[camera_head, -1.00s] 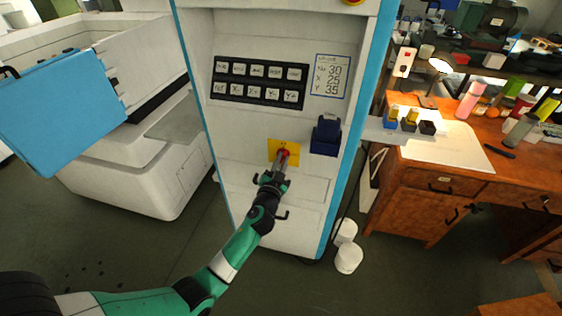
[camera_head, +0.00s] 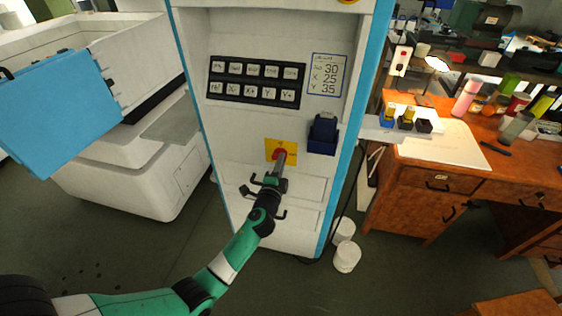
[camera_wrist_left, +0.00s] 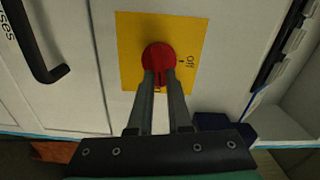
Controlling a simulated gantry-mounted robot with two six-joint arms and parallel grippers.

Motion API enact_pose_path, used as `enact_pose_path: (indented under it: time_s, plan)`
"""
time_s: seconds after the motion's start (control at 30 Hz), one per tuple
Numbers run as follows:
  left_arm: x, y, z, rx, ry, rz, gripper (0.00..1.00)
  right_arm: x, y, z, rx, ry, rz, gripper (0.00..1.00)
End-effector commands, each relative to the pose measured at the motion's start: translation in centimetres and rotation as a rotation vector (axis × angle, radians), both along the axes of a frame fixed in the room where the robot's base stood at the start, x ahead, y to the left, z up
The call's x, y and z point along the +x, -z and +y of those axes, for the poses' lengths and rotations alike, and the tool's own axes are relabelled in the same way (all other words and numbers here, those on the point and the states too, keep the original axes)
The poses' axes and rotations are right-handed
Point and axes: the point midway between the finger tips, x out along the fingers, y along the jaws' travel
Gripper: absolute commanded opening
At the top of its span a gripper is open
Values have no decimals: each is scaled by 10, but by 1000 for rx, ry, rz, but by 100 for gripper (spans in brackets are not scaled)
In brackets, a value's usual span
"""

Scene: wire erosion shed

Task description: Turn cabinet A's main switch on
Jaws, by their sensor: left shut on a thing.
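Cabinet A (camera_head: 250,125) is a tall white cabinet with blue edges in the middle of the head view. Its main switch is a red rotary knob (camera_wrist_left: 158,58) on a yellow plate (camera_head: 270,147). The wrist view shows the yellow plate (camera_wrist_left: 128,85) with the word "Off" beside the knob. My left gripper (camera_head: 280,160) reaches the knob from below and in front. Its two fingers (camera_wrist_left: 160,80) are shut on the red knob, covering part of it. My right gripper is not seen.
A dark blue box (camera_head: 322,134) sticks out right of the switch. A button panel (camera_head: 256,80) is above. Drawer fronts with black handles are below; one handle (camera_wrist_left: 45,50) shows in the wrist view. A wooden desk (camera_head: 425,178) stands at the right.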

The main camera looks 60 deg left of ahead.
Motion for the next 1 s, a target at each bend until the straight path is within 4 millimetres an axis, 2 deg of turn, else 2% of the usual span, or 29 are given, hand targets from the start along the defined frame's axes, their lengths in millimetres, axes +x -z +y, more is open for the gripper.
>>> enact_pose_path:
  time_s: [0.33, 0.87, 0.9, 1.0]
  plan:
    - [0, 1, 0, 104, 1, 116, 0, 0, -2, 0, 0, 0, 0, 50]
    - [0, 2, 0, 124, 1, 138, 0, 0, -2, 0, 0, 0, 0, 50]
    - [0, 2, 0, 124, 1, 138, 19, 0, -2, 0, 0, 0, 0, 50]
    - [0, 2, 0, 124, 1, 138, 37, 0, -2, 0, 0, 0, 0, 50]
